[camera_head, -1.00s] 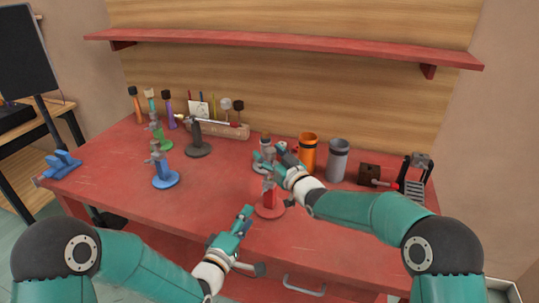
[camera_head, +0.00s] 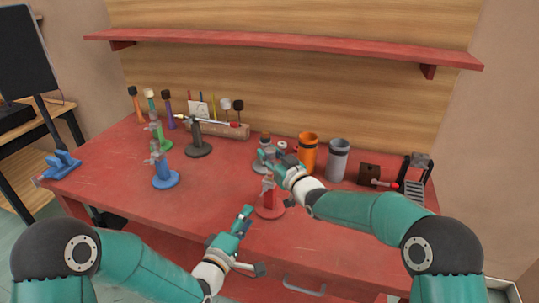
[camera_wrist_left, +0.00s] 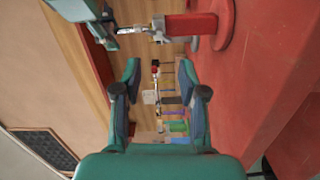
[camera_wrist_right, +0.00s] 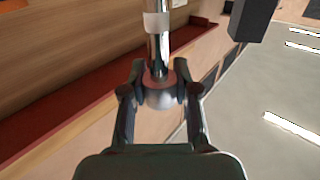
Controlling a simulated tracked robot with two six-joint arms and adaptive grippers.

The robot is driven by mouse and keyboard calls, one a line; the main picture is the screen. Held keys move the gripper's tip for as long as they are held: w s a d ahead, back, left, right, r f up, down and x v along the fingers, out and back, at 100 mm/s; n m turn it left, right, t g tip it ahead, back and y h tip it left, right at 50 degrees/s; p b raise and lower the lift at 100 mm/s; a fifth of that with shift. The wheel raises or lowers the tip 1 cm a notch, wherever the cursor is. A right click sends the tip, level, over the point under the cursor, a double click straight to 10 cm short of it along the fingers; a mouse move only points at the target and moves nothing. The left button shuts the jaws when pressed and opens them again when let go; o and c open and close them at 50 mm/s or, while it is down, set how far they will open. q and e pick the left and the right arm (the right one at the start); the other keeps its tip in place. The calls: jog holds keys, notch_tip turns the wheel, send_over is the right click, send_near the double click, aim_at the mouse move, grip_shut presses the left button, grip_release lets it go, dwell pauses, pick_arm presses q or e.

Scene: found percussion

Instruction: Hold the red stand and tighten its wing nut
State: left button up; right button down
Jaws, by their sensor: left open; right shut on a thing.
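The red stand (camera_head: 269,202) stands upright on its round base near the front middle of the table. Its grey clamp top (camera_head: 268,181) is just below my right gripper (camera_head: 276,158). The wing nut is too small to make out. In the right wrist view my right gripper (camera_wrist_right: 160,85) is shut on a silver rod-like thing (camera_wrist_right: 158,50) with a pinkish collar and rounded end. I cannot tell whether this is joined to the clamp. My left gripper (camera_head: 247,213) is open and empty, to the left of the red stand's base and apart from it; its jaws (camera_wrist_left: 160,90) show nothing between them.
A grey stand (camera_head: 262,167) is close behind my right gripper. An orange cup (camera_head: 308,150) and grey cup (camera_head: 338,160) stand to the right. A blue stand (camera_head: 165,178) and dark stand (camera_head: 198,148) are left. The table (camera_head: 215,200) is clear between blue and red stands.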

aim_at(262, 194)
dwell(0.3)
pick_arm(q)
jog(key=o, duration=0.5)
jog(key=shift+s, duration=0.1)
jog(key=m, duration=0.2)
jog(key=s+m, duration=0.1)
jog(key=shift+a, duration=0.25)
jog(key=shift+m, duration=0.3)
jog(key=x, duration=1.1)
jog(key=shift+w+d, duration=0.15)
jog(key=shift+w, duration=0.2)
jog(key=shift+f, duration=0.1)
jog(key=c, duration=1.1)
